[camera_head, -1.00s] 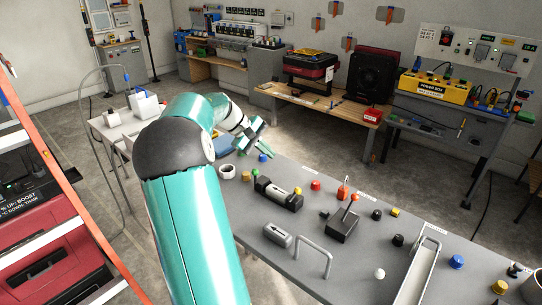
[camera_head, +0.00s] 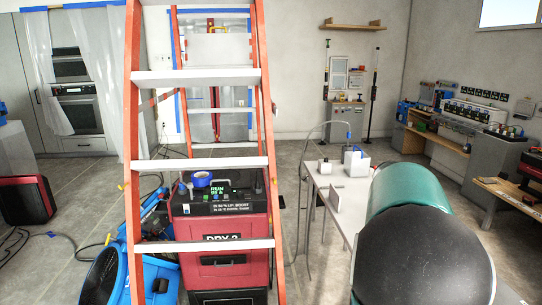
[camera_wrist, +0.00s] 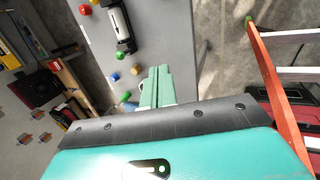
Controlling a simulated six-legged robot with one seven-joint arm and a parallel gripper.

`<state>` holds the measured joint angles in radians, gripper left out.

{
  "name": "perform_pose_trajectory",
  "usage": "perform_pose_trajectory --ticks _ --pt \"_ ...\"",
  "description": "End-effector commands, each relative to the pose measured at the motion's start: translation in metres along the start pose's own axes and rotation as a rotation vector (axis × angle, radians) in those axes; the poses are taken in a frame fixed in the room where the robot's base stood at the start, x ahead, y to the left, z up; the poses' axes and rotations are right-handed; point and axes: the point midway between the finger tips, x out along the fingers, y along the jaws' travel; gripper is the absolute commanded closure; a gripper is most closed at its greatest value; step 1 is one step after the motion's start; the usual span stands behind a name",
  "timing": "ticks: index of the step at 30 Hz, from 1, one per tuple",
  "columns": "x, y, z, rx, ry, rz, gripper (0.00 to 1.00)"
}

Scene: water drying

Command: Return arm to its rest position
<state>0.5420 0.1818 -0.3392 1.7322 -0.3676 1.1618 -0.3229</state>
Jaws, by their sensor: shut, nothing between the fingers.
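My gripper (camera_wrist: 157,88) shows in the wrist view as two pale green fingers lying side by side, shut and empty. It points over the edge of a grey panel table (camera_wrist: 160,35). My own arm (camera_head: 420,235) fills the lower right of the head view, with its teal link and black joint close to the camera. The gripper is hidden in the head view.
An orange stepladder (camera_head: 131,150) stands close in front of a red dryer (camera_head: 225,235), with a blue blower (camera_head: 105,275) beside it. A white table (camera_head: 340,185) holds small white containers. Workbenches line the right wall.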

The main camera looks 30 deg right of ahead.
Motion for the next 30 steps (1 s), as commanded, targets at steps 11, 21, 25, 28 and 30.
perform_pose_trajectory --ticks 11,21,25,28,30 --pt "-0.108 -0.195 0.046 -0.136 0.361 -0.217 1.0" --pt "-0.146 -0.327 0.152 -0.269 0.586 -0.404 1.0" --pt "-0.144 -0.352 0.182 -0.3 0.631 -0.451 1.0" --pt "-0.143 -0.361 0.193 -0.311 0.647 -0.468 1.0" --pt "-0.142 -0.363 0.196 -0.312 0.649 -0.472 1.0"
